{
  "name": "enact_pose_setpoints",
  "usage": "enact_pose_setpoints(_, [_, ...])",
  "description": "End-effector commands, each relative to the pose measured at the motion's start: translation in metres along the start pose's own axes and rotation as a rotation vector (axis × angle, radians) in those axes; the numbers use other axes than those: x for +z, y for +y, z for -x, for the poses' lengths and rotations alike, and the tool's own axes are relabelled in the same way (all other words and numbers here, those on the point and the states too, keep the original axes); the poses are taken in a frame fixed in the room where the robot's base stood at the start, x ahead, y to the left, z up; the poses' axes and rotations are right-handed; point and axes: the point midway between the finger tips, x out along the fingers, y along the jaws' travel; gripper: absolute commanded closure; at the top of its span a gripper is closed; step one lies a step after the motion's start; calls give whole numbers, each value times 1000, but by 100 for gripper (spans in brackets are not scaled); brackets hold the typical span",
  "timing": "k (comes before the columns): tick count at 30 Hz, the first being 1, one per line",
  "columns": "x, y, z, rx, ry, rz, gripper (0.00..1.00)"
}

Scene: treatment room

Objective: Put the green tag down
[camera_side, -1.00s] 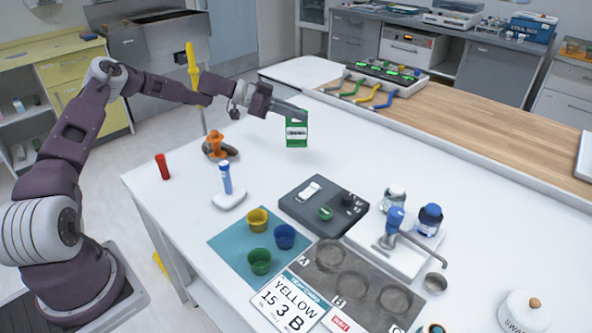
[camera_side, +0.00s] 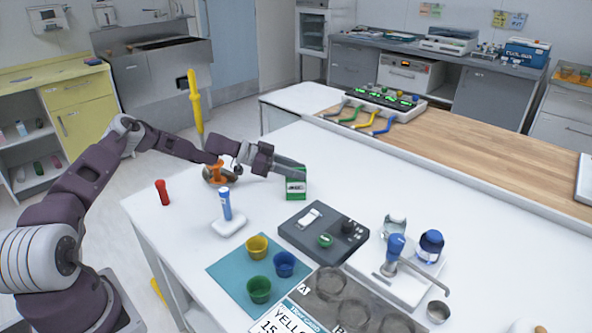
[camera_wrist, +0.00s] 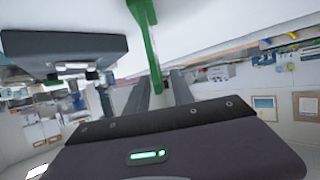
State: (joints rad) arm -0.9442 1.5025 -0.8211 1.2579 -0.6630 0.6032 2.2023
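The green tag (camera_side: 296,187) has a white label with dark print. It stands upright on edge at the far part of the white table, with its lower edge at or very close to the tabletop; I cannot tell if it touches. My gripper (camera_side: 298,169) is shut on its upper part, reaching in from the left. In the wrist view the green tag (camera_wrist: 147,30) runs between the two fingers of my gripper (camera_wrist: 163,90).
An orange-and-brown object (camera_side: 217,172) lies left of the tag. A dark tray (camera_side: 320,236) with a green knob is nearer. Colored cups stand on a teal mat (camera_side: 228,273). Wire holders (camera_side: 362,120) are behind. The white tabletop right of the tag is clear.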

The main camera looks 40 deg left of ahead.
Motion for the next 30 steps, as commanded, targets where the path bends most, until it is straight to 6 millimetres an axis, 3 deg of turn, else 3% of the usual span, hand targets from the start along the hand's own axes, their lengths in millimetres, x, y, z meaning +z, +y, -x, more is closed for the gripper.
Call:
enact_pose_setpoints(10, [-3, -1, 5, -1, 0, -1, 71])
enact_pose_setpoints(24, [-2, 1, 106, 3, -7, -1, 71])
enact_pose_setpoints(30, [-2, 0, 121, 0, 0, 0, 71])
